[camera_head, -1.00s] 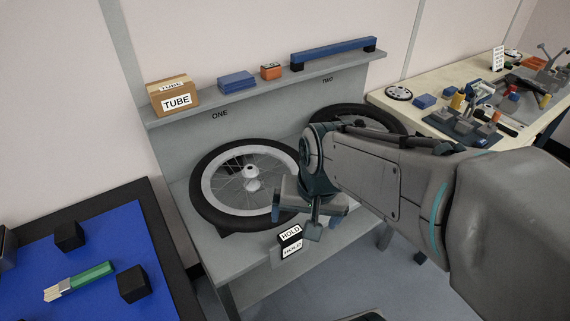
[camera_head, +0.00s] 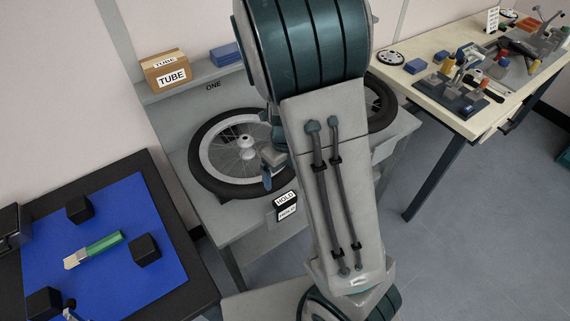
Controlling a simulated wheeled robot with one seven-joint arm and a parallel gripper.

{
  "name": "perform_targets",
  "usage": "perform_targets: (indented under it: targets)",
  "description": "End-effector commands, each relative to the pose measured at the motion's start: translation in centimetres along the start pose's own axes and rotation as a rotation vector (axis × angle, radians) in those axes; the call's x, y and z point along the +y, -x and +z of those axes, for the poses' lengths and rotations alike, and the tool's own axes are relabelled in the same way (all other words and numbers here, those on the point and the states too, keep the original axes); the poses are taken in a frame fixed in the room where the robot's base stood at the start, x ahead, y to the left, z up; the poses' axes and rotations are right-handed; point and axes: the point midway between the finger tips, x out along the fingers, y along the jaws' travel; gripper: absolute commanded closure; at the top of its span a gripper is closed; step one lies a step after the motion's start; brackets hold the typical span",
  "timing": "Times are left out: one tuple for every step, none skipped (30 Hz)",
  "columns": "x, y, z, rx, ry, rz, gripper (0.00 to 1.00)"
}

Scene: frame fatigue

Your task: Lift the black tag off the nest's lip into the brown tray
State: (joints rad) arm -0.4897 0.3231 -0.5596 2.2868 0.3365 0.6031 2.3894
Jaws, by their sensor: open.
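The black tag (camera_head: 285,199), with a white HOLD label, sits at the front edge of the grey bench, at the lip in front of the left wheel (camera_head: 204,178). A second small labelled plate (camera_head: 287,212) shows just below it. My gripper (camera_head: 268,178) is just left of the tag and slightly higher in the picture, over the wheel's right side. It is open and apart from the tag; my arm hides much of it. I cannot make out a brown tray.
A TUBE box (camera_head: 172,76) and a blue box (camera_head: 226,54) stand on the bench's shelf. A right wheel (camera_head: 377,103) is partly hidden behind my arm. A blue mat (camera_head: 115,285) with black blocks lies at left. A cluttered cream table (camera_head: 440,113) stands at right.

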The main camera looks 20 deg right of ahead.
Motion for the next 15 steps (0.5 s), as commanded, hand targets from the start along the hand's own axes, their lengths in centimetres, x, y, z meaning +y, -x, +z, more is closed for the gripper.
perform_targets:
  targets:
    - [-0.2, -0.1, 0.1, 0.006, -0.042, -0.008, 0.06]
    - [-0.2, -0.2, 0.1, 0.008, -0.064, -0.011, 0.06]
    - [-0.3, -0.3, 0.2, 0.009, -0.086, -0.014, 0.06]
    - [-0.4, -0.5, 0.2, 0.01, -0.098, -0.016, 0.06]
    - [-0.4, -0.6, 0.2, 0.01, -0.107, -0.017, 0.06]
    - [-0.4, -0.9, 0.2, 0.011, -0.114, -0.017, 0.06]
    - [-0.4, -1.2, 0.2, 0.011, -0.117, -0.017, 0.06]
    - [-0.5, -1.6, 0.2, 0.012, -0.118, -0.017, 0.06]
    - [-0.5, -2.1, 0.2, 0.013, -0.117, -0.017, 0.06]
    - [-0.5, -2.5, 0.1, 0.013, -0.116, -0.018, 0.06]
    - [-0.5, -3.1, 0.1, 0.013, -0.117, -0.017, 0.06]
    - [-0.5, -3.8, 0.1, 0.014, -0.118, -0.017, 0.06]
    - [-0.5, -4.4, 0.1, 0.014, -0.116, -0.017, 0.06]
    - [-0.5, -5.0, 0.1, 0.014, -0.116, -0.016, 0.06]
    - [-0.6, -5.8, 0.1, 0.014, -0.117, -0.017, 0.06]
